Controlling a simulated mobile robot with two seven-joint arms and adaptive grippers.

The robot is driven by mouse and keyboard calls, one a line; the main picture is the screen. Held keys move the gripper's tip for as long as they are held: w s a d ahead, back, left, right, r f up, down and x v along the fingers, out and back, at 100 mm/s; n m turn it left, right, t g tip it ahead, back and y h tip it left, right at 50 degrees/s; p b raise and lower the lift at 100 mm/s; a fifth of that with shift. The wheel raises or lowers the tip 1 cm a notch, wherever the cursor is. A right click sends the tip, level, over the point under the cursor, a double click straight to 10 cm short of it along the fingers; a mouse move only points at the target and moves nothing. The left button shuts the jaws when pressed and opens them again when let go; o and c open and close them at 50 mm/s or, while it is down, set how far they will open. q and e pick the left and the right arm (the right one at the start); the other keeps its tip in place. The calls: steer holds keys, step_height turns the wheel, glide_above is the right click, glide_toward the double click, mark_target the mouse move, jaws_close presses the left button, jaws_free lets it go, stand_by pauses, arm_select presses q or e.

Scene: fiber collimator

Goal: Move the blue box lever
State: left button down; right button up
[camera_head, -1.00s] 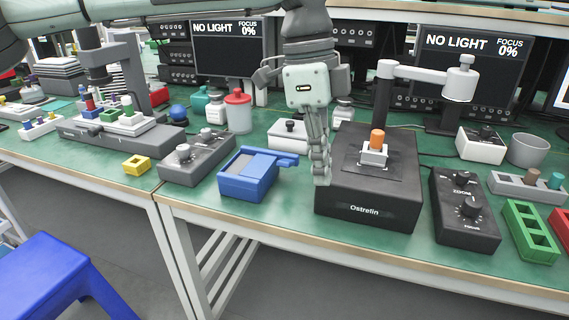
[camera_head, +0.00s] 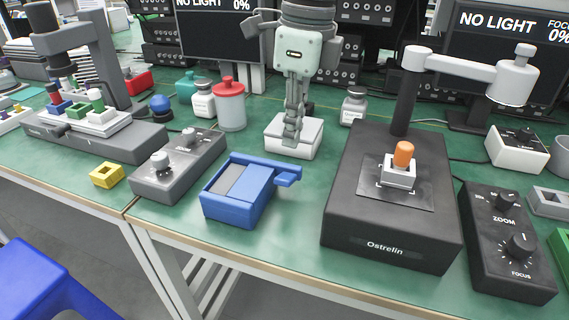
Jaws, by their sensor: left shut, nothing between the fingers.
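The blue box (camera_head: 232,208) sits on the green table near its front edge, with a grey top panel. Its blue lever (camera_head: 287,176) sticks out to the right from the upper right of the box. My left gripper (camera_head: 291,138) is shut and empty, pointing down. In the picture its fingertips are just above and behind the lever's end, in front of a white box. I cannot tell how far they are from the lever. My right gripper is not in view.
The black Ostrelin box (camera_head: 343,227) stands to the right, with an orange-topped piece on it. A grey two-knob box (camera_head: 150,188) stands to the left. Behind are a white box (camera_head: 308,142) and a red-lidded jar (camera_head: 231,112). Some table is clear between the blue and black boxes.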

mark_target(286, 178)
arm_select(q)
steer(key=shift+s+r, duration=0.1)
steer(key=shift+s, duration=0.1)
steer(key=shift+f, duration=0.4)
steer(key=f, duration=0.1)
steer(key=f+b, duration=0.1)
steer(key=f, duration=0.1)
steer(key=f+b, duration=0.1)
steer(key=f, duration=0.1)
steer(key=shift+w+a, duration=0.1)
steer(key=shift+a, duration=0.15)
steer(key=shift+f, duration=0.6)
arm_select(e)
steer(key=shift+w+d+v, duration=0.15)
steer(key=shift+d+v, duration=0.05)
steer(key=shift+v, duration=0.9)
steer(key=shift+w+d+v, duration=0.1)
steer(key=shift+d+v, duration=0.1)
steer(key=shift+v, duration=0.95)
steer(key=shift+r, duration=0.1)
arm_select(q)
steer(key=shift+a, duration=0.1)
